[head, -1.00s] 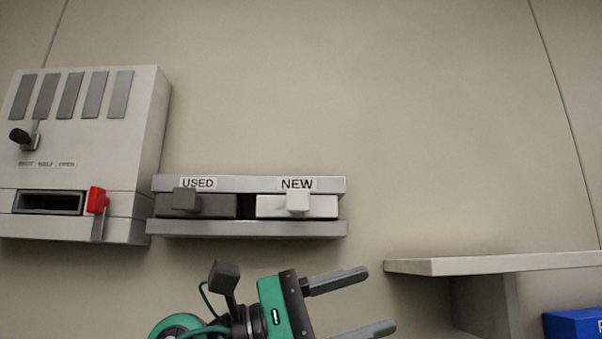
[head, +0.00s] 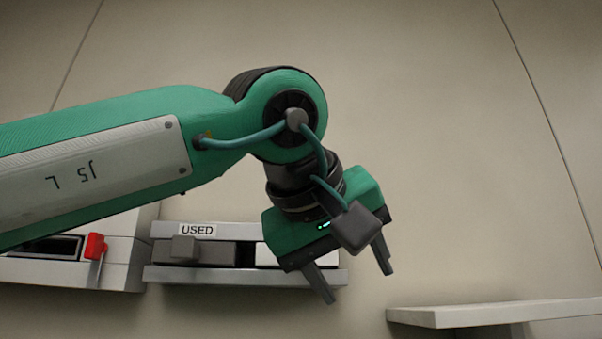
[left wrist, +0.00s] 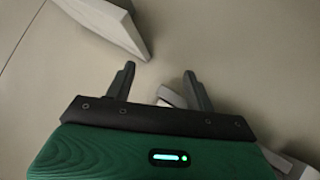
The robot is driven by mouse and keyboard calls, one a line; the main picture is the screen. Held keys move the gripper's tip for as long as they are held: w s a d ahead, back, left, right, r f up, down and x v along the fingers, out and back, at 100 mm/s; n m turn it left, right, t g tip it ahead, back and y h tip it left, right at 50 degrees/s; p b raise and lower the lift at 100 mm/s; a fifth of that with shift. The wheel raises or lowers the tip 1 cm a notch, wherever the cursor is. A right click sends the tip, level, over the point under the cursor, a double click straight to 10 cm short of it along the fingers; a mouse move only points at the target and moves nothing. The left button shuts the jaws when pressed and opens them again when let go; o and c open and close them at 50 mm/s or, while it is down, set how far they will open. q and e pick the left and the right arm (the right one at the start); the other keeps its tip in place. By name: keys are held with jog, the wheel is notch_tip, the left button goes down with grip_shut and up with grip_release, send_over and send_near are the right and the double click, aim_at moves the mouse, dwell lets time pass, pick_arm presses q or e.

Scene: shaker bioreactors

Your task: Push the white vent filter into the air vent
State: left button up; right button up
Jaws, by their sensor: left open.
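The white vent filter (head: 264,256) sits in the right bay of the grey wall rack, mostly hidden behind my left gripper. The dark used filter (head: 198,250) is in the bay marked USED. The air vent's dark slot (head: 45,246) is in the pale wall unit at the left, partly covered by my arm. My left gripper (head: 356,284) is open, its fingers pointing down in front of the rack's right end. Nothing is held. In the left wrist view the open fingers (left wrist: 160,85) have a pale piece near the right one; I cannot tell what it is.
A red latch (head: 95,246) stands at the right of the slot. The rack (head: 170,274) has a ledge below its bays. A pale wall shelf (head: 500,313) is at the lower right. The wall between rack and shelf is clear.

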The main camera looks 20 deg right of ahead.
pick_arm(q)
jog(key=s+a+r+t+y, duration=0.45)
jog(key=a+r, duration=0.25)
jog(key=r, duration=0.2)
jog(key=shift+n+t, duration=0.3)
jog(key=shift+t, duration=0.05)
jog(key=shift+r+p+x, duration=0.2)
jog(key=shift+p+x, duration=0.4)
jog(key=shift+x, duration=6.6)
pick_arm(e)
jog(key=shift+s, duration=0.9)
pick_arm(q)
jog(key=shift+w+a, duration=0.1)
jog(key=shift+c, duration=0.2)
pick_arm(e)
jog(key=shift+s, duration=0.15)
pick_arm(q)
jog(key=c, duration=1)
jog(key=shift+c, duration=0.2)
pick_arm(e)
jog(key=shift+s, duration=0.1)
pick_arm(q)
jog(key=shift+s+a, duration=0.15)
jog(key=shift+s, duration=0.5)
jog(key=shift+s+a, duration=0.1)
jog(key=shift+s, duration=0.15)
pick_arm(e)
jog(key=shift+w, duration=0.25)
